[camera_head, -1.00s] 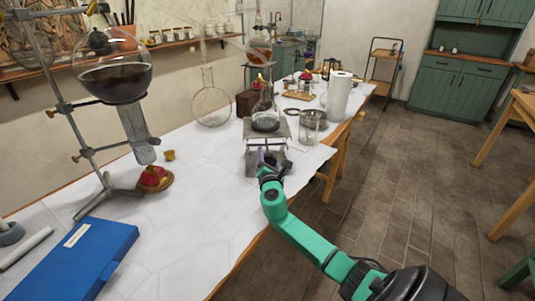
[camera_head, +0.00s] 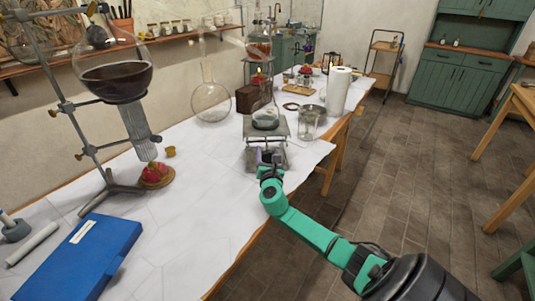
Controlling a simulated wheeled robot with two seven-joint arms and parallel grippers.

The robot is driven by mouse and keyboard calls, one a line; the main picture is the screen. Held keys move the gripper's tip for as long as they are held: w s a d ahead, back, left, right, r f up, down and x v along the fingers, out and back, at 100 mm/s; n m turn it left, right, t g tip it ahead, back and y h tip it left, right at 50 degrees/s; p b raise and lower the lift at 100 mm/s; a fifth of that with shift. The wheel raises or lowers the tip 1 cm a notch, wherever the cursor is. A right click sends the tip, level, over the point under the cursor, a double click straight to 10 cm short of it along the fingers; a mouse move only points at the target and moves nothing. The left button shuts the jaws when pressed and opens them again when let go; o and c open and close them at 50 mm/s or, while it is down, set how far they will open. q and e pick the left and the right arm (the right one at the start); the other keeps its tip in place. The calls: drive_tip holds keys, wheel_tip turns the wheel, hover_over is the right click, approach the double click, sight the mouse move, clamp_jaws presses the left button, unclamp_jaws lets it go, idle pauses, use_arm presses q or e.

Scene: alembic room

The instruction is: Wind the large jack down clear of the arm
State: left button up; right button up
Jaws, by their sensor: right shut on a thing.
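The large jack (camera_head: 256,136) is a grey lab jack in the middle of the white-covered table. A small flask with dark liquid (camera_head: 265,118) stands on its top plate. My right gripper (camera_head: 268,164) is at the near side of the jack, low down, shut on a part there that looks like the jack's knob; the fingers hide most of it. A clear glass arm appears above the flask, but it is too faint to tell whether it touches. My left gripper is not in view.
A large round flask of dark liquid (camera_head: 117,78) hangs on a stand at left. A blue case (camera_head: 80,255) lies near the front. A glass beaker (camera_head: 309,124) and a paper roll (camera_head: 339,92) stand right of the jack. The table's middle front is clear.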

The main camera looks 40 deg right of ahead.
drive_tip(key=shift+f, duration=0.1)
drive_tip(key=o, duration=1.4)
drive_tip(key=v, duration=1.4)
drive_tip(key=shift+s+a, duration=0.2)
